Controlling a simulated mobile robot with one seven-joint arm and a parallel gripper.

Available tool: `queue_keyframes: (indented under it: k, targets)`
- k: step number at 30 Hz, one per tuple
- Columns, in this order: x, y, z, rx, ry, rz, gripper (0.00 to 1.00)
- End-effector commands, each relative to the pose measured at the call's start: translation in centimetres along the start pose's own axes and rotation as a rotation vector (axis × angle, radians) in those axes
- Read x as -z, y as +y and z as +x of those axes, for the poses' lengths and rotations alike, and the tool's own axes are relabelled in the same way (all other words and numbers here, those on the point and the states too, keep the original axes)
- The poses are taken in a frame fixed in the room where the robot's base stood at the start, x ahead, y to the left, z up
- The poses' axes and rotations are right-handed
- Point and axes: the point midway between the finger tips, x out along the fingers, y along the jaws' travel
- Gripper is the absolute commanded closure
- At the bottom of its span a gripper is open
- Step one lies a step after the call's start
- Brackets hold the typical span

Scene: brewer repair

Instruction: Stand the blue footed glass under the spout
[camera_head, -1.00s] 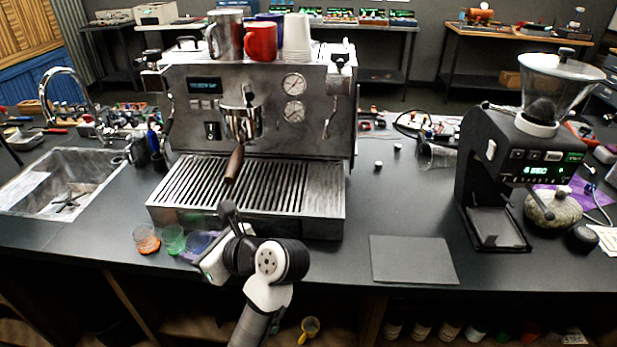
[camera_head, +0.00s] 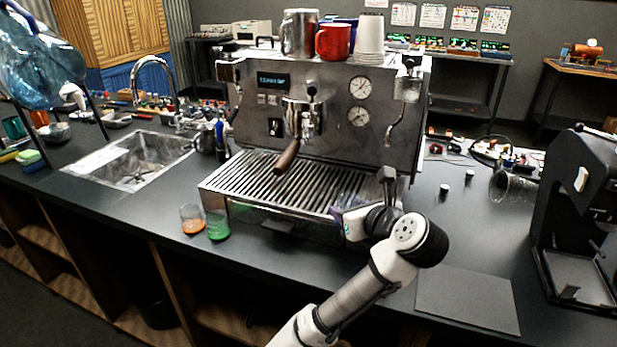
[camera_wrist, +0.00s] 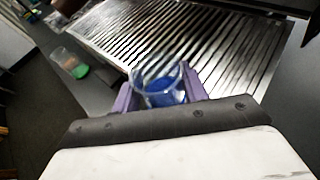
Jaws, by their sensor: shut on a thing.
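The blue footed glass (camera_wrist: 162,88) is between the purple fingers of my gripper (camera_wrist: 160,98) in the wrist view. My gripper is shut on it, over or beside the front of the slatted drip tray; its height above the tray is hard to tell. In the head view my gripper (camera_head: 345,215) is at the tray's front right, and the glass is mostly hidden behind my wrist. The coffee machine's spout (camera_head: 297,133) sits under the group head, with a wooden handle, above the drip tray (camera_head: 262,178), left of and behind my gripper.
An orange-bottomed glass (camera_head: 192,219) and a green glass (camera_head: 217,225) stand on the counter before the tray's left front. A dark mat (camera_head: 467,298) lies at right, beside the grinder (camera_head: 580,210). Cups sit on the machine, including a red mug (camera_head: 333,41). The tray's slats look bare.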

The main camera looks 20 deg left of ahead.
Motion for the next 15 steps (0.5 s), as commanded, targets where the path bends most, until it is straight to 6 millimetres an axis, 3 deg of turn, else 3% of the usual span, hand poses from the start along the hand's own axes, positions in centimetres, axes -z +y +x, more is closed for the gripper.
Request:
queue_keyframes:
  k: [1, 15]
  targets:
    - [-0.1, 0.1, 1.7, -0.007, 0.002, -0.001, 0.84]
    - [-5.4, 0.1, 13.2, -0.005, 0.004, 0.000, 0.84]
